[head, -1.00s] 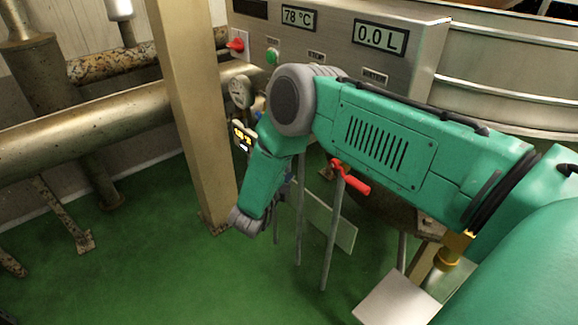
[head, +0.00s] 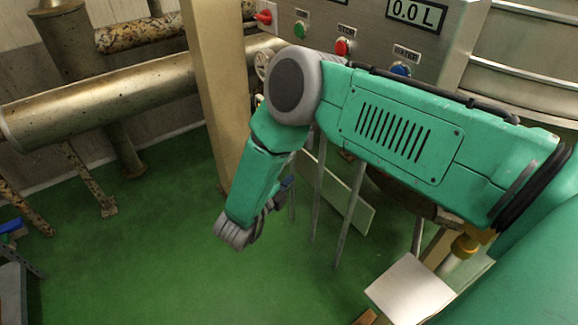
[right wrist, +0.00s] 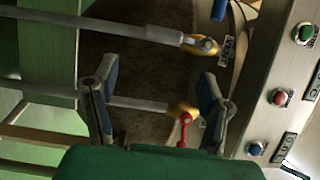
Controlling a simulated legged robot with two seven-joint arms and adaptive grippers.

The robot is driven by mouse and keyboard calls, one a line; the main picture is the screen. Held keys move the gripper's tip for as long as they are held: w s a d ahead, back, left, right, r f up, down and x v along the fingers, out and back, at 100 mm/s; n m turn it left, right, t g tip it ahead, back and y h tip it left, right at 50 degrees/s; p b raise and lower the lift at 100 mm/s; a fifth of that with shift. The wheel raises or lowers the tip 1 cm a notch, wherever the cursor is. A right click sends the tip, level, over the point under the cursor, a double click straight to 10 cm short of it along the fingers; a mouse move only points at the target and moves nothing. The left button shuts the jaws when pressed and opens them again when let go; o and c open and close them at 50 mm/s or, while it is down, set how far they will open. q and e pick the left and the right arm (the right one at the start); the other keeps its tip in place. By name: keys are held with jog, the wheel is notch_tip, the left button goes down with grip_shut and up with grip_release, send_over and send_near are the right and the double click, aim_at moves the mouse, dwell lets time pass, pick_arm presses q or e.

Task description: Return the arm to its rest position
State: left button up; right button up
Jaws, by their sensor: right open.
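My right arm (head: 400,130) crosses the head view from the right, bends at a grey elbow joint and hangs down to the left. Its right gripper is mostly hidden behind the forearm; a small dark blue part (head: 286,184) shows past its edge. In the right wrist view the right gripper (right wrist: 158,72) has its two blue-grey fingers wide apart. Nothing is held between them. Pipes with brass ends and a small red handle (right wrist: 184,130) show beyond the fingers. My left gripper is not in view.
A steel control panel (head: 365,20) with green (head: 301,30), red (head: 343,46) and blue (head: 400,69) buttons stands behind the arm, its display reading 0.0 L. A beige column (head: 215,80) and a thick pipe (head: 110,95) are left. Green floor (head: 150,260) is open at lower left.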

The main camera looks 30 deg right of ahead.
jog(key=s+a+f+n+y+p, duration=0.1)
jog(key=s+f+n+y+p, duration=0.25)
jog(key=n+y, duration=0.45)
jog(key=s+a+f+n+y+p, duration=0.25)
jog(key=s+n+y, duration=0.2)
jog(key=n, duration=0.75)
jog(key=s+r+n+g+y+p, duration=0.1)
jog(key=s+n+g, duration=0.2)
jog(key=s, duration=0.9)
jog(key=s+d+r+n+g+y+p, duration=0.1)
jog(key=s+n+g, duration=0.3)
jog(key=s+n, duration=0.4)
jog(key=s+r+y+p, duration=0.1)
jog(key=s, duration=0.3)
jog(key=shift+d+r+g, duration=0.3)
jog(key=shift+w+y, duration=0.1)
jog(key=shift+y, duration=0.15)
